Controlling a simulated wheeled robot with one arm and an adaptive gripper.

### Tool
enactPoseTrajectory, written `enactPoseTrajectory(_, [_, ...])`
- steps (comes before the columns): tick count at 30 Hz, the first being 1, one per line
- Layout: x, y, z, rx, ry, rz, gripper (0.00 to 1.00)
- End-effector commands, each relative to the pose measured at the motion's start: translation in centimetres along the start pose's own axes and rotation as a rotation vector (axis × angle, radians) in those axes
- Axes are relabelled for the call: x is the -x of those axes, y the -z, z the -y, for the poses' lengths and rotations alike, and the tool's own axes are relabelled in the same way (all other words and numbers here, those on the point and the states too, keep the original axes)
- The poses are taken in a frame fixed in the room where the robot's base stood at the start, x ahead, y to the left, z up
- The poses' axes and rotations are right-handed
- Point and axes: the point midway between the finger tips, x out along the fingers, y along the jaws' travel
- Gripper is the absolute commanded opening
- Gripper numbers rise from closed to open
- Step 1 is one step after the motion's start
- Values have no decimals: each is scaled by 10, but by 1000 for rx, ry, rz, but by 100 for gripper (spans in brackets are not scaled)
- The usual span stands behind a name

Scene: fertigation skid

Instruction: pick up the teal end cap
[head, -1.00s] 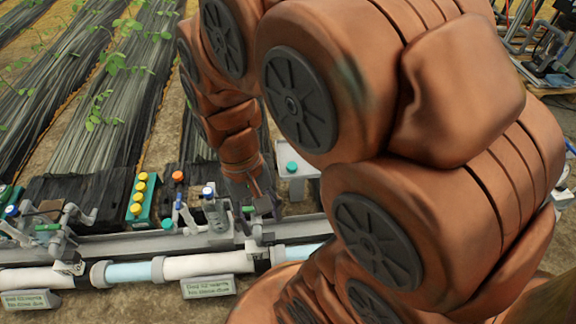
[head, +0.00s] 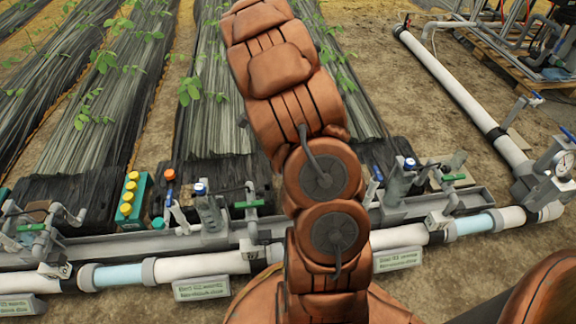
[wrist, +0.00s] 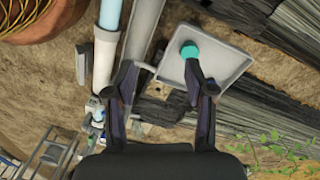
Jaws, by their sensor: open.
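The teal end cap (wrist: 189,50) is a small round piece lying on a pale grey square tray (wrist: 226,62) in the wrist view. My gripper (wrist: 160,70) is open and empty. Its right finger, as pictured, reaches in front of the tray, with its tip just below the cap in the picture. The left finger shows over the pipe side, away from the cap. I cannot tell the height gap. In the head view, my arm hides the tray, this cap and the gripper.
A white and pale blue pipe (head: 205,263) runs along the front with valves and fittings. A green block with yellow caps (head: 133,200) stands at the left, with a small teal piece (head: 158,222) beside it. Black-covered plant rows (head: 100,120) lie behind.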

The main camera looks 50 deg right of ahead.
Motion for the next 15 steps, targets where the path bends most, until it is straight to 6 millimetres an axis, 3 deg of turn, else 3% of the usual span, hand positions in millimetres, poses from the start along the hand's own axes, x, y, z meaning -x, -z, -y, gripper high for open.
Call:
enactPoseTrajectory(1, [-20, 14, 9, -64, 6, 4, 54])
enactPoseTrajectory(6, [-64, 48, 34, -254, 35, 22, 54])
enactPoseTrajectory(15, [-101, 74, 54, -415, 67, 45, 54])
